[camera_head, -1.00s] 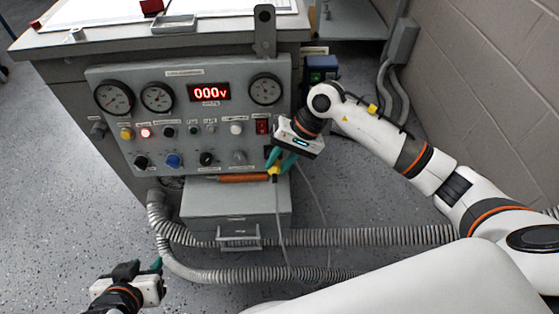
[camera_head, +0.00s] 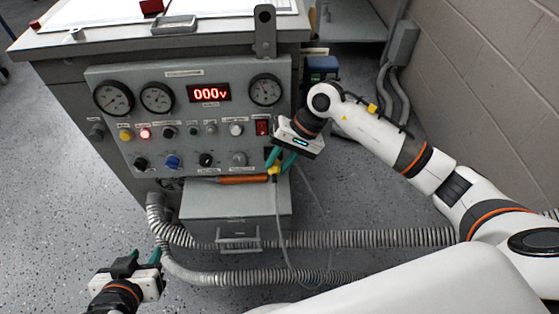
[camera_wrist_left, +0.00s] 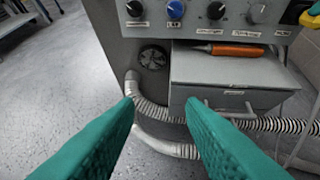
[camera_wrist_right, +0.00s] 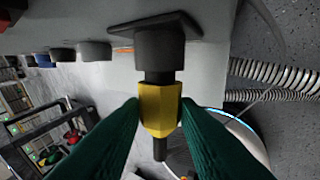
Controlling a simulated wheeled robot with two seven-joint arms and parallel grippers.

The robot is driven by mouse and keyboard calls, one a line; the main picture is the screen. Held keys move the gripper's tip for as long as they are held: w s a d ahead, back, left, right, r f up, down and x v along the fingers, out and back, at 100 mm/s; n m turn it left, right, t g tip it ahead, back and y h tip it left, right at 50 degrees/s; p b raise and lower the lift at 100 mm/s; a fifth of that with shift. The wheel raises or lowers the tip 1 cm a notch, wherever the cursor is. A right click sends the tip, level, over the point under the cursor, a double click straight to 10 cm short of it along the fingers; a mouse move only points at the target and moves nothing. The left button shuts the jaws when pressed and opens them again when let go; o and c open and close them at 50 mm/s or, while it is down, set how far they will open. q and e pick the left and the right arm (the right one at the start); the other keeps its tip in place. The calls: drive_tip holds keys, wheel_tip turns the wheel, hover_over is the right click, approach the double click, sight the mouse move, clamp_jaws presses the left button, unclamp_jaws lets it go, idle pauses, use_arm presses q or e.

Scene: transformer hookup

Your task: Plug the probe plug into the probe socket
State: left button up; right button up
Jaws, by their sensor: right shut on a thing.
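The yellow probe plug (camera_wrist_right: 160,108) is between the green fingers of my right gripper (camera_head: 277,163), which is shut on it. In the right wrist view, the plug's dark front end meets the dark grey round probe socket (camera_wrist_right: 160,48) on the panel. The two are in line; I cannot tell how deep the plug sits. In the head view, the gripper covers most of the socket, and the plug (camera_head: 274,171) shows below the panel's lower right corner. My left gripper (camera_head: 147,257) is open and empty, low in front of the cabinet; its spread fingers (camera_wrist_left: 160,110) show in its wrist view.
The panel (camera_head: 190,110) carries dials, knobs and a red 000V display. An orange-handled tool (camera_head: 243,180) lies on the grey drawer box (camera_head: 236,205) beneath. Ribbed hoses (camera_head: 330,238) run along the floor. A thin cable (camera_head: 280,235) hangs from the plug.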

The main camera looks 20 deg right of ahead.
sight(276, 181)
use_arm(q)
drive_tip(key=shift+w+d+r+t, duration=0.3)
drive_tip(key=shift+w+r+t, duration=0.3)
drive_tip(key=shift+w+r, duration=0.1)
use_arm(e)
drive_tip(key=shift+w, duration=0.25)
drive_tip(key=o, duration=1)
use_arm(q)
drive_tip(key=shift+f, duration=0.1)
use_arm(e)
drive_tip(key=shift+s, duration=0.1)
drive_tip(key=shift+s+a+r, duration=0.15)
drive_tip(key=shift+s, duration=0.5)
drive_tip(key=shift+s+a+r, duration=0.1)
drive_tip(key=shift+s+a, duration=0.05)
drive_tip(key=shift+s, duration=0.45)
use_arm(q)
drive_tip(key=shift+s+a+f+g, duration=0.35)
drive_tip(key=shift+s+f+g, duration=0.35)
drive_tip(key=shift+s, duration=0.15)
use_arm(e)
drive_tip(key=shift+s+a+r, duration=0.1)
drive_tip(key=shift+s+a, duration=0.1)
drive_tip(key=shift+s, duration=0.35)
drive_tip(key=shift+s+a+r, duration=0.1)
drive_tip(key=shift+s+a, duration=0.05)
drive_tip(key=shift+s, duration=0.35)
